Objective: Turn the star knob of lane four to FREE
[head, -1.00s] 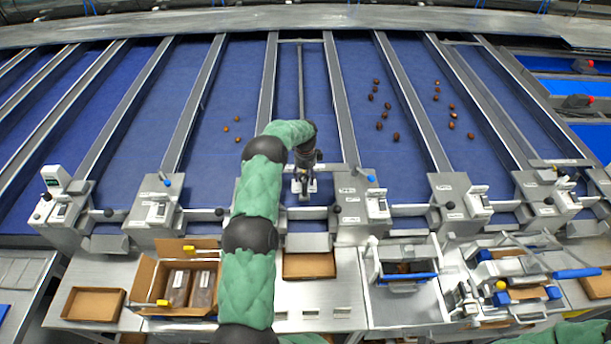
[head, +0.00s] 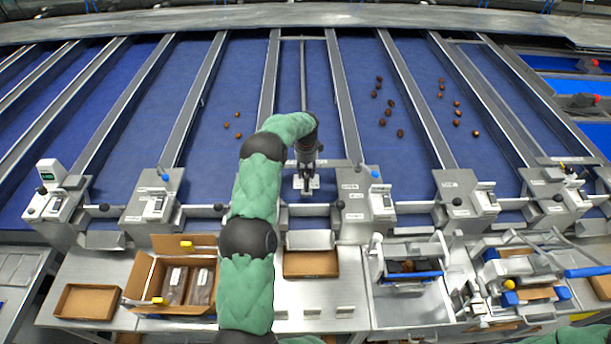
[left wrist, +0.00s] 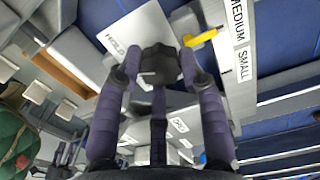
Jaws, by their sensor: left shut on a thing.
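The black star knob (left wrist: 160,64) sits between the fingers of my left gripper (left wrist: 158,80) in the left wrist view, and the fingers are shut on it. A small white mark shows at the knob's lower left. The pale plate (left wrist: 143,28) beside it carries the word HOLD; I see no FREE marking. In the head view my left gripper (head: 305,182) is at the small plate in the middle lane, and it and the arm hide the knob there. My right gripper is not in view.
Dates (head: 390,103) lie scattered on the blue lanes. Metal dividers (head: 345,110) separate the lanes. Control boxes (head: 365,205) stand on both sides of my arm. An open carton (head: 309,262) lies in front. A yellow tab (left wrist: 200,38) is close to the fingers.

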